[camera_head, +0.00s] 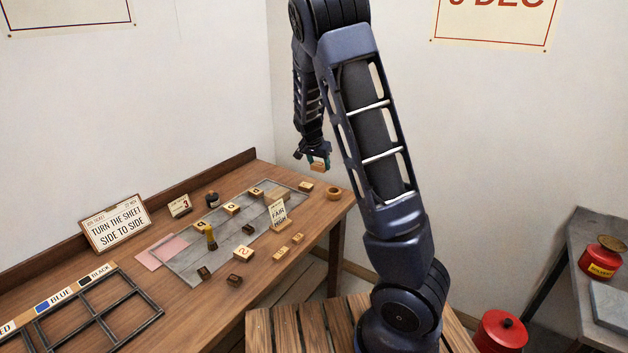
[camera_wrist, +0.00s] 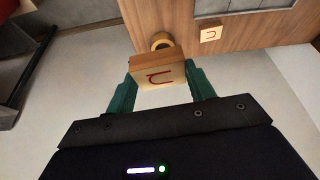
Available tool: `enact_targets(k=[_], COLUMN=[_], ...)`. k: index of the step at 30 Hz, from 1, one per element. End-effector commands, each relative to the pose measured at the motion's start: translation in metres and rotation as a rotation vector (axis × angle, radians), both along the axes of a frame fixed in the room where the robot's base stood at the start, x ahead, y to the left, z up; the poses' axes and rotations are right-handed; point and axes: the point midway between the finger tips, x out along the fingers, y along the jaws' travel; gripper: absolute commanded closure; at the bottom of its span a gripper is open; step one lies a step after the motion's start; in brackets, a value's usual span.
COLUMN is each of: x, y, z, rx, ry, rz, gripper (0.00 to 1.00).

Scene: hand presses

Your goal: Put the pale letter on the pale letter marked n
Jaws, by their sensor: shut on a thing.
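My gripper (camera_head: 318,160) is shut on a pale wooden letter block (camera_head: 318,167) and holds it in the air near the table's far right end. In the wrist view the held block (camera_wrist: 160,78) sits between the green fingers, with a dark red n- or u-shaped mark on its face. Another pale letter (camera_wrist: 210,32) with a similar mark lies on the wood beyond, to the right of it; which way up either mark reads is unclear. In the head view that other letter (camera_head: 305,186) lies apart from my gripper, its mark too small to read.
A small wooden bowl (camera_head: 333,193) stands at the table's right end. Red tins stand at the far right.

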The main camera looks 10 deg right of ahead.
Motion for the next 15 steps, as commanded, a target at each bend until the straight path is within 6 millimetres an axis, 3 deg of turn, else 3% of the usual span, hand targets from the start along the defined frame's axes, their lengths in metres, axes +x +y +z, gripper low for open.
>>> enact_targets(k=[9, 15], x=[0.101, 0.155], y=[0.012, 0.021], z=[0.019, 0.022], rx=[-0.015, -0.008], ry=[-0.01, -0.005], rz=[-0.055, -0.081], gripper=[0.68, 0.68])
